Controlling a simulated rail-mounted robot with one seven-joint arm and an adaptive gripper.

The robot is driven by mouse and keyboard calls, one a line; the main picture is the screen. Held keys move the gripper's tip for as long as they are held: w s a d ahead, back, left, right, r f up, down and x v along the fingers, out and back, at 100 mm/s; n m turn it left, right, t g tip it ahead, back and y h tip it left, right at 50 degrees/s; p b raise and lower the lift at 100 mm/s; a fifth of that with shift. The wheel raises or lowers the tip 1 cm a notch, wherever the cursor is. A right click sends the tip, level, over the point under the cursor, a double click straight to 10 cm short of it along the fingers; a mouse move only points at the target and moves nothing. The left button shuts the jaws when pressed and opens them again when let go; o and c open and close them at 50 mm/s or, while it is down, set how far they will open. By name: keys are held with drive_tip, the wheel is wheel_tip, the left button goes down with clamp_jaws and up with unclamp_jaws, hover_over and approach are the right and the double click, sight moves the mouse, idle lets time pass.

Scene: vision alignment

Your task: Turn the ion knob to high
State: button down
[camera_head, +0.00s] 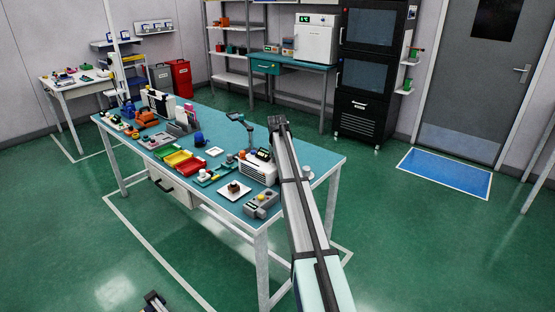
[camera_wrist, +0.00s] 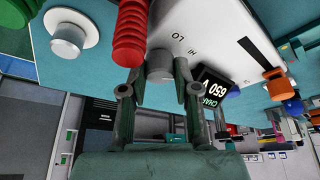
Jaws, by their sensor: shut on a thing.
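The ion unit is a white box (camera_wrist: 215,30) whose face, upside down in the wrist view, carries the marks LO and HI. A grey round knob (camera_wrist: 160,66) sits beside these marks. My gripper (camera_wrist: 160,88) is shut on this knob, with one dark finger on each side of it. I cannot tell exactly where the knob points. In the head view the white box (camera_head: 257,173) stands near the table's right end, and my gripper is hard to make out there.
A red ribbed cylinder (camera_wrist: 130,35) is close to the left finger. A second grey knob on a white disc (camera_wrist: 68,38) lies beyond it. The teal table (camera_head: 318,160) also holds a white plate (camera_head: 235,195), a grey box (camera_head: 262,203) and yellow and red trays (camera_head: 180,160).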

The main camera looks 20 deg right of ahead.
drive_tip(key=c, duration=0.8)
unclamp_jaws()
drive_tip(key=shift+c, duration=0.2)
drive_tip(key=v, duration=1.2)
